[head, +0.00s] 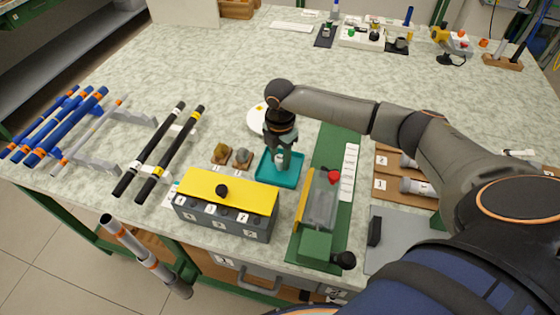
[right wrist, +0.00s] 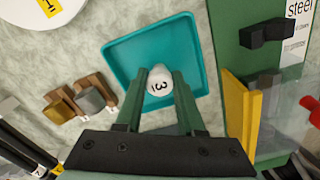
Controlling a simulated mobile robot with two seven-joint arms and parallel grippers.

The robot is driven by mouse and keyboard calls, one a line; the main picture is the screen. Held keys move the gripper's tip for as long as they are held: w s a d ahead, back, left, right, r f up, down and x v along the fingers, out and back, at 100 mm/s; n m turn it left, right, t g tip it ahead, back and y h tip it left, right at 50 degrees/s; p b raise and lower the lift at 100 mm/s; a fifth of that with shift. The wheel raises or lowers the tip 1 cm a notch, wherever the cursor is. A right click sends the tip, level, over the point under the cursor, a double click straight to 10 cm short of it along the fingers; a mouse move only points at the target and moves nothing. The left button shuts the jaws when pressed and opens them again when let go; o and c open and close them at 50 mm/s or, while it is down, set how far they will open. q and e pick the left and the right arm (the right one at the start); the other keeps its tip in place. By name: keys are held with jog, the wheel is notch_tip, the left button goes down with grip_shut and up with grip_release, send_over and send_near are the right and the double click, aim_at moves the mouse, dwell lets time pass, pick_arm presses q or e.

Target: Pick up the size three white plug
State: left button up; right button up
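The white plug marked 3 (right wrist: 159,82) stands between the fingertips of my right gripper (right wrist: 160,80) in the right wrist view, touched on both sides. It also shows as a small white shape in the head view (head: 280,161), partly hidden by the fingers. My right gripper (head: 281,153) points down over the teal tray (head: 265,180), which also shows in the right wrist view (right wrist: 118,48). I cannot tell whether the plug rests on the tray or hangs just above it. No other plug shows in the tray. My left gripper is not in view.
A grey box with a yellow top (head: 245,194) and numbered slots stands in front of the tray. A green fixture (head: 314,246) with a red knob is to the right. Two small blocks (head: 221,154) sit left of the tray. Black rods (head: 150,150) lie further left.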

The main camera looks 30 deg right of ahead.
grip_shut()
jog(key=shift+r, duration=0.15)
